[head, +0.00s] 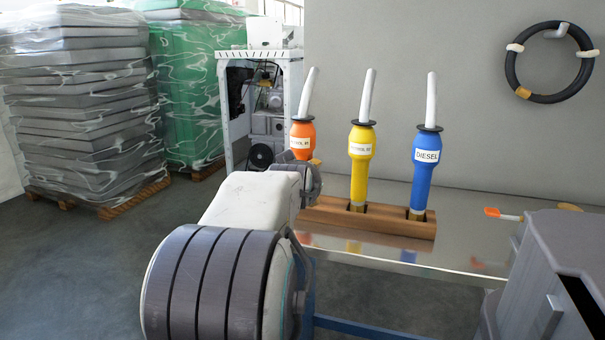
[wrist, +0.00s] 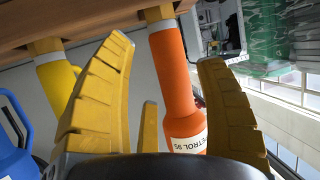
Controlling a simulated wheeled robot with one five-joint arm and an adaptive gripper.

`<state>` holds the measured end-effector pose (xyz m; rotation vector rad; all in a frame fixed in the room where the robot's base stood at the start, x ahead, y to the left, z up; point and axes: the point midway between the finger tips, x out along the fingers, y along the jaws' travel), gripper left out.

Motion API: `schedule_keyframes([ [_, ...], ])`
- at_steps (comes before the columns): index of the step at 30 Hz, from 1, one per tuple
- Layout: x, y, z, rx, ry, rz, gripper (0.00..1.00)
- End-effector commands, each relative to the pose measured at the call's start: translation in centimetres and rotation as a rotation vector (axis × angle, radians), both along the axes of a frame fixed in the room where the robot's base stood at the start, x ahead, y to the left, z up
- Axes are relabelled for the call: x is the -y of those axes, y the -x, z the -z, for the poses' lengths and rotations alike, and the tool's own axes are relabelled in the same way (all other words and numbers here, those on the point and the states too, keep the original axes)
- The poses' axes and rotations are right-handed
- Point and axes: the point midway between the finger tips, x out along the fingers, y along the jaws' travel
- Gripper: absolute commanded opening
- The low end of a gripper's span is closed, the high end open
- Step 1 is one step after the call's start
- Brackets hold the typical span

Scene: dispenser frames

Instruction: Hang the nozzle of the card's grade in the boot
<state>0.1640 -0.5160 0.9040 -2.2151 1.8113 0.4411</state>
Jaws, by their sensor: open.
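Three nozzles stand upright, grey spouts up, in a wooden rack (head: 385,222). The orange one (head: 302,134) is at the left, the yellow one (head: 361,143) in the middle and the blue one (head: 425,172), labelled DIESEL, at the right. My gripper (head: 308,180) is low at the orange nozzle and partly covers it. In the wrist view, which is upside down, the orange nozzle (wrist: 173,85), labelled PETROL 95, shows between the open yellow fingers; contact cannot be told. The yellow label's number is too small to read surely. I cannot make out a card or a boot for certain.
The rack stands on a shiny metal table (head: 460,240). A grey box (head: 562,255) with a dark opening is at the lower right. A small orange-tipped object (head: 503,214) lies on the table. A black hose ring (head: 515,75) hangs on the wall. Wrapped stacks (head: 80,100) stand at the left.

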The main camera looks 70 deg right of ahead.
Motion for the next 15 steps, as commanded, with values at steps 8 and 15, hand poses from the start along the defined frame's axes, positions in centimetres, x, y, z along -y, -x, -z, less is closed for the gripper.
schedule_keyframes([
  [8, 2.8, -0.8, 1.5, 0.001, -0.001, -0.003, 0.65],
  [15, 3.7, -1.0, 1.8, 0.001, 0.0, -0.003, 0.65],
])
